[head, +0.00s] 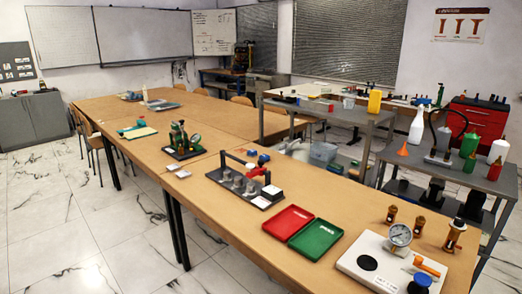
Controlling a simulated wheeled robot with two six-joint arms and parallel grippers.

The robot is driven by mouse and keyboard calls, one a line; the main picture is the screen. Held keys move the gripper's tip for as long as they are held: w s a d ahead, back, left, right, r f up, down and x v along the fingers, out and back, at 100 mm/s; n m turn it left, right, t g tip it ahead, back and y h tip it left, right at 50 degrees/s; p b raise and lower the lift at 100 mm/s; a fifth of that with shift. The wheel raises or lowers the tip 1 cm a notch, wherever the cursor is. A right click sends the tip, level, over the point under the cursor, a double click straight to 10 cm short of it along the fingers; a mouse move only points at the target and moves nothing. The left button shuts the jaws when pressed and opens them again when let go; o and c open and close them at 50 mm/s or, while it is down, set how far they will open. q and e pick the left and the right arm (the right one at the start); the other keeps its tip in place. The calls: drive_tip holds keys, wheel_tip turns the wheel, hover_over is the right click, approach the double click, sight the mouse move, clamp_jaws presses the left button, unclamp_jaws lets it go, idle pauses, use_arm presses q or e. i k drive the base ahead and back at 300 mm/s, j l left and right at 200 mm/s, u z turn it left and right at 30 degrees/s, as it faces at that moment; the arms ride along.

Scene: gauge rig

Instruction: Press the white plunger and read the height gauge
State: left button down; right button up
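A round dial gauge (400,235) with a pale face stands at the back of a white base plate (347,263) at the front right of the long wooden table. Its reading is too small to tell. The plate also carries a flat black disc (367,263), an orange lever-like part (427,269) and a blue-topped black knob (422,281) near the picture's bottom edge. I cannot make out a white plunger for certain. Neither of my grippers is in view.
Brass-coloured fittings (454,236) stand behind the plate. A red tray (288,220) and a green tray (316,239) lie left of it. Farther left is a black rack (257,199) with grey cylinders. A grey side table (483,181) with bottles stands right. The near-left tabletop is clear.

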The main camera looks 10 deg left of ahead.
sight(250, 165)
drive_tip(key=i+j+z, duration=0.25)
drive_tip(key=i+j, duration=0.45)
drive_tip(key=i+j+z, duration=0.25)
drive_tip(key=i+j, duration=0.5)
drive_tip(key=j, duration=0.1)
